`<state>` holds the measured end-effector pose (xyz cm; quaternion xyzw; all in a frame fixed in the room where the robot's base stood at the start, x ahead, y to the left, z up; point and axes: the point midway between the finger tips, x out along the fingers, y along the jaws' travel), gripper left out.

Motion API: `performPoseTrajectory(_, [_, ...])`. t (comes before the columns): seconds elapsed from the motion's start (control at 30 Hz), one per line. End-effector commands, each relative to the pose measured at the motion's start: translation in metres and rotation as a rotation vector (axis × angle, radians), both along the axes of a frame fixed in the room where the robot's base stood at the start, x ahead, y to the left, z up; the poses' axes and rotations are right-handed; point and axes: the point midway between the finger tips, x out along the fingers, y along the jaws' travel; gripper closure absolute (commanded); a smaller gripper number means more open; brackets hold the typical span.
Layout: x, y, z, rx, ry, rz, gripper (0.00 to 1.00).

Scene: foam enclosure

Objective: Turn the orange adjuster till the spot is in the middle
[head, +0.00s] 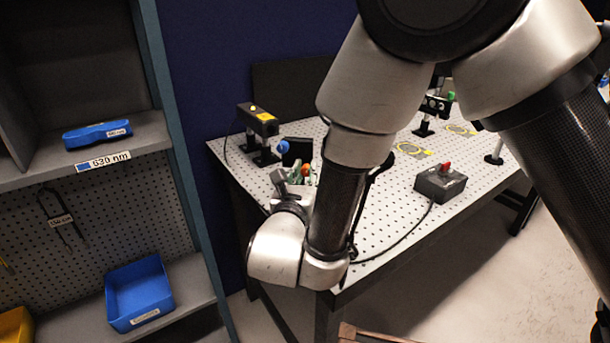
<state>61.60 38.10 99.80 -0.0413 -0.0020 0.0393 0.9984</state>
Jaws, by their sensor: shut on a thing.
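The orange adjuster (306,169) shows as a small orange knob near the left end of the perforated optics table. My gripper (300,176) is at the adjuster, partly hidden behind my own wrist and arm. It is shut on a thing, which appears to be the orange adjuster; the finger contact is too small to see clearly. A blue knob (282,147) is just behind, to the left. I cannot make out the spot in this view.
A black box with a yellow label (258,118) stands at the table's back left. Shelves with a blue tray (139,293) stand at left. Yellow-ringed marks (411,150) lie on the table.

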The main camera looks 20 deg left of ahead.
Motion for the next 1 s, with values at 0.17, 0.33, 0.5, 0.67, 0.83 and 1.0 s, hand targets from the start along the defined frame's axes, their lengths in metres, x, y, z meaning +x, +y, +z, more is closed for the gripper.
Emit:
performPoseTrajectory(0.17, [-0.0003, -0.0003, -0.0008, -0.045, -0.002, 0.0, 1.0])
performPoseTrajectory(0.33, [-0.0003, -0.0003, -0.001, -0.14, -0.009, 0.0, 1.0])
performPoseTrajectory(0.5, [-0.0004, -0.0005, -0.0012, -0.282, -0.02, 0.001, 1.0])
performPoseTrajectory(0.67, [-0.0004, -0.0006, -0.0013, -0.435, -0.031, 0.0, 1.0])
performPoseTrajectory(0.83, [-0.0004, -0.0008, -0.0013, -0.596, -0.044, 0.0, 1.0])
performPoseTrajectory(1.0, [-0.0004, -0.0009, -0.0014, -0.757, -0.057, 0.001, 1.0])
